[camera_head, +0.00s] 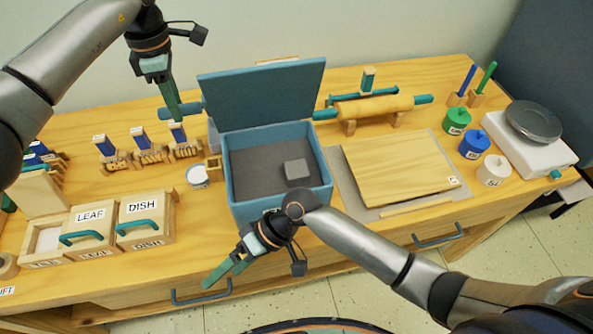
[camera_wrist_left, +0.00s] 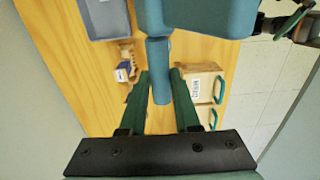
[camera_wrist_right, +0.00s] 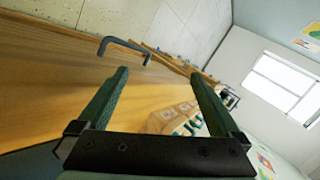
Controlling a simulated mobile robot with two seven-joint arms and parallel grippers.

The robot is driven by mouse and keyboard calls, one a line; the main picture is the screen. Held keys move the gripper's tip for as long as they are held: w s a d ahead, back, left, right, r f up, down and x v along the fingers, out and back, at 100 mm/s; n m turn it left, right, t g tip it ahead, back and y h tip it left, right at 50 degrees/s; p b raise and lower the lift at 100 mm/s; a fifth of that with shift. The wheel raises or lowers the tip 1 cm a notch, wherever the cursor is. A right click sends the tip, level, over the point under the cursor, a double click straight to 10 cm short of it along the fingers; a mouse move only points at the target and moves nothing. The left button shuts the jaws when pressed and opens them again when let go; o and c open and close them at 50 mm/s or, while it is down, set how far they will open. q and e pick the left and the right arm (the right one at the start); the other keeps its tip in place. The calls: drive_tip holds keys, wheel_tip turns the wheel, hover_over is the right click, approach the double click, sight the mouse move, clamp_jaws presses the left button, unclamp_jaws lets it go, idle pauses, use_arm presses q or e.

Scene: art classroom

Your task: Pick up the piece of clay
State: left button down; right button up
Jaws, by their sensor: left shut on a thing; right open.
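The piece of clay (camera_head: 297,169) is a small grey block lying inside the blue box (camera_head: 328,190), toward its right side. The box lid (camera_head: 262,95) stands open at the back. My left gripper (camera_head: 178,108) is shut on the lid's blue side handle (camera_head: 195,108), left of the lid. In the left wrist view the handle (camera_wrist_left: 158,60) runs between the fingers. My right gripper (camera_head: 224,268) is open and empty in front of the box, low by the table's front edge. The clay does not show in either wrist view.
A wooden board (camera_head: 400,168) lies right of the box, with a rolling pin (camera_head: 375,106) behind it. Wooden LEAF and DISH boxes (camera_head: 145,218) stand at left front. A small white cup (camera_head: 198,176) sits close to the blue box. A scale (camera_head: 530,145) stands at far right.

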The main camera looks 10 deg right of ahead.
drive_tip(key=w+d+r+n+h, duration=0.1)
drive_tip(key=w+r, duration=0.2)
drive_tip(key=r, duration=0.2)
drive_tip(key=w+d+r+n+h, duration=0.1)
drive_tip(key=w+d+r+h, duration=0.1)
drive_tip(key=r, duration=0.3)
drive_tip(key=w+d+r+n+h, duration=0.1)
drive_tip(key=w+r, duration=0.4)
drive_tip(key=r, duration=0.1)
drive_tip(key=shift+d+h, duration=0.15)
drive_tip(key=shift+h, duration=0.25)
drive_tip(key=w+d+r+m+t+h, duration=0.1)
drive_tip(key=w+d+m+t+h, duration=0.1)
drive_tip(key=w+d+m, duration=0.4)
drive_tip(key=m+h, duration=0.3)
hover_over(296, 171)
wheel_tip(296, 171, down, 5)
drive_tip(key=shift+f, duration=0.1)
drive_tip(key=shift+s+f, duration=0.1)
drive_tip(key=shift+f, duration=2.75)
drive_tip(key=shift+r, duration=0.1)
clamp_jaws()
